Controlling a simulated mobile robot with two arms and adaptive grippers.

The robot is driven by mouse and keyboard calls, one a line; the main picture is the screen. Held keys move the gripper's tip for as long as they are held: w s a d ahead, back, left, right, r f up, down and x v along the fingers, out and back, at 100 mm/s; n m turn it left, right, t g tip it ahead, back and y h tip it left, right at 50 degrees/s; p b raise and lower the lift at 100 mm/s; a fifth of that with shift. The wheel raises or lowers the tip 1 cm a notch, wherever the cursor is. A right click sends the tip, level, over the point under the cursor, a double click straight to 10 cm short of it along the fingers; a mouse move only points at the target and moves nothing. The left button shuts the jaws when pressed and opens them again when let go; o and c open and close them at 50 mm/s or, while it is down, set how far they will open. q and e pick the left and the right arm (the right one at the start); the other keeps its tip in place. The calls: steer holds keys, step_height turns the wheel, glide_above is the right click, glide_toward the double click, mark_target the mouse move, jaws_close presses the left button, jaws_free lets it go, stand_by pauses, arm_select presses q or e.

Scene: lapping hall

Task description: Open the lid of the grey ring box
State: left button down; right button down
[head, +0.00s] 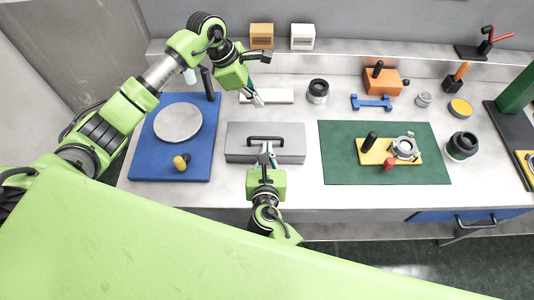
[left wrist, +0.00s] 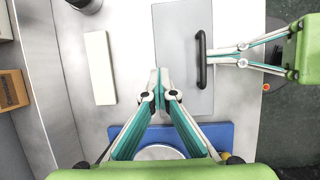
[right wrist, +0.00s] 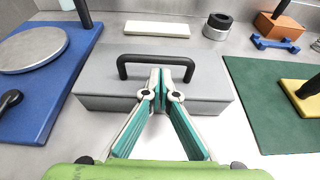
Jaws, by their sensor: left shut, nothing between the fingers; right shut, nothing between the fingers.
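The grey ring box (head: 237,143) sits on the bench with its lid down and a black bar handle (head: 266,138) on top. It also shows in the left wrist view (left wrist: 180,30) and the right wrist view (right wrist: 100,83). My right gripper (head: 266,150) is shut and empty at the near side of the box, its tips close to the handle; I cannot tell if they touch it. My left gripper (head: 258,102) is shut and empty above the bench, behind the box and near a white block. The handle shows beside the right fingertips in the left wrist view (left wrist: 201,60).
A blue board (head: 150,165) with a round grey plate (head: 178,122) lies left of the box. A green mat (head: 340,165) with a yellow fixture (head: 375,152) lies to the right. The white block (head: 280,96) and a dark ring (head: 318,92) stand behind. A narrow bare strip separates box and mat.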

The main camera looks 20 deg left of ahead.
steer(key=shift+w+a+r, duration=0.1)
steer(key=shift+w+r, duration=0.25)
steer(key=shift+r, duration=0.4)
arm_select(q)
steer(key=c, duration=2.2)
jaws_free()
steer(key=shift+o, duration=0.2)
